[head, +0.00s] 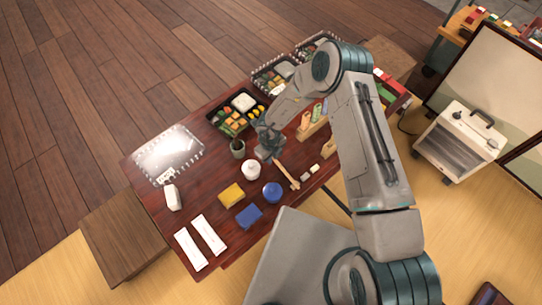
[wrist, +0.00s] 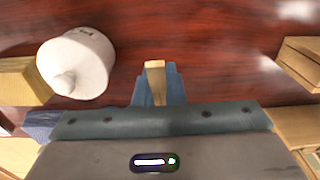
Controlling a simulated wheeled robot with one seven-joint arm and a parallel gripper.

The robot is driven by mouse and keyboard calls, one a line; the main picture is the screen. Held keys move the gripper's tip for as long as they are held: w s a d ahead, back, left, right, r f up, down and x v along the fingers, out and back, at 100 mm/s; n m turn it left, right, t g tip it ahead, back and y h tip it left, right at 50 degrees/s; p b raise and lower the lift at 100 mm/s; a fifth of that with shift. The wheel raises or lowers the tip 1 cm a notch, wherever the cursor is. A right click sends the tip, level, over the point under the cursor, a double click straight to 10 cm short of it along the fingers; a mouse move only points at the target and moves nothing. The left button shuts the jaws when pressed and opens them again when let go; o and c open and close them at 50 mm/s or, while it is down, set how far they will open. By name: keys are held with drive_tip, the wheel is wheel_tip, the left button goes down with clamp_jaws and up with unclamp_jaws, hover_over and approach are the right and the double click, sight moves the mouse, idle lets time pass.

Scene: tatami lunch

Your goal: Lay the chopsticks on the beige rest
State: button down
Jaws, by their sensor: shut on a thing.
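My gripper (head: 268,150) is above the dark red table, near its middle. In the wrist view its blue-grey fingers (wrist: 158,88) are shut on a light wooden piece, which I take to be the chopsticks (wrist: 155,69). In the head view the chopsticks (head: 287,175) show as a slim wooden bar slanting down and right from the gripper. Two small pale blocks lie just right of the bar, one lower (head: 305,176) and one upper (head: 314,168). One may be the beige rest, but I cannot tell which. I cannot tell whether the bar touches the table.
A white lidded pot (head: 251,170) stands close left of the gripper, also in the wrist view (wrist: 78,62). A blue round item (head: 272,192), yellow block (head: 231,194) and dark cup (head: 238,148) are near. Wooden stands (head: 328,147) are right; a food box (head: 236,113) is behind.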

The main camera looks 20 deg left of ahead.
idle(0.4)
drive_tip(key=c, duration=0.9)
unclamp_jaws()
drive_tip(key=shift+c, duration=0.2)
drive_tip(key=shift+r+p, duration=2.95)
drive_tip(key=shift+r, duration=0.5)
